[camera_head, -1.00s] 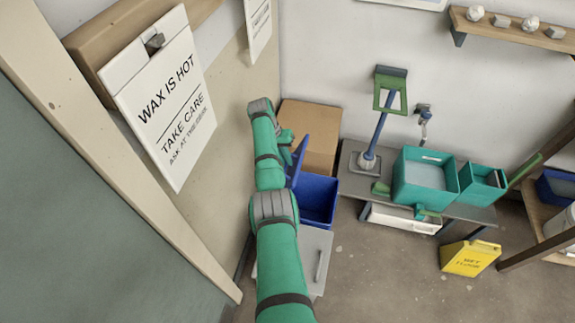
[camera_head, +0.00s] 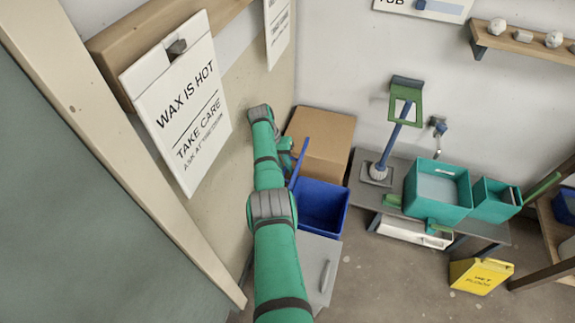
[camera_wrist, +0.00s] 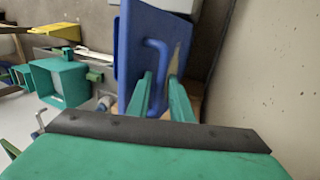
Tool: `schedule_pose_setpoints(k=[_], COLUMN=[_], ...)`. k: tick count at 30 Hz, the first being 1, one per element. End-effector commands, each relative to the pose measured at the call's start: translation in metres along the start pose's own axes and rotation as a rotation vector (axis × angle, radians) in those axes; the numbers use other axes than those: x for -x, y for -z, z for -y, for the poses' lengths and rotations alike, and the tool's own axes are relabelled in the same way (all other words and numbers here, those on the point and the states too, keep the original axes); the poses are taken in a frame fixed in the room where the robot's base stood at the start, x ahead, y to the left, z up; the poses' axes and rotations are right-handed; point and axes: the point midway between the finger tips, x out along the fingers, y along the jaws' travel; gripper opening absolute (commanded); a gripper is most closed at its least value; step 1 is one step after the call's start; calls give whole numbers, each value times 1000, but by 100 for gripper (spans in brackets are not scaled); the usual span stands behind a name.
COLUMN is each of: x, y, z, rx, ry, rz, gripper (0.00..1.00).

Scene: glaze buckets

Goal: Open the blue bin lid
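The blue bin (camera_head: 322,207) stands below the wall at the middle of the head view, with its inside showing. Its blue lid (camera_head: 299,160) stands raised, nearly upright and almost edge-on, along the bin's left side. In the wrist view the lid (camera_wrist: 133,45) fills the middle top, with a blue loop handle (camera_wrist: 163,58) on its face. My gripper (camera_wrist: 160,76) has its two green fingers apart, with the lower part of the handle between them. I see no firm grip on it. In the head view my gripper (camera_head: 286,152) is beside the lid, partly hidden by my arm.
A cardboard box (camera_head: 325,140) stands behind the bin, and a grey lidded bin (camera_head: 318,262) in front. A low bench (camera_head: 400,206) at right holds teal tubs (camera_head: 437,190). A yellow wet-floor sign (camera_head: 480,276) stands on open floor. A wall runs close on the left.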

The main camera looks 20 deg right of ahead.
Motion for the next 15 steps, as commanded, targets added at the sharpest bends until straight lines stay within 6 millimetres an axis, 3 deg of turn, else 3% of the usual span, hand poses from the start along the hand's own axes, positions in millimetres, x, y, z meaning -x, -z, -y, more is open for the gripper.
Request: schedule_pose_setpoints(k=[10,15], x=[2,17], y=[5,6], z=[-6,-7], rx=[-9,-11], ry=[1,2], rz=[-5,-8], gripper=[29,29])
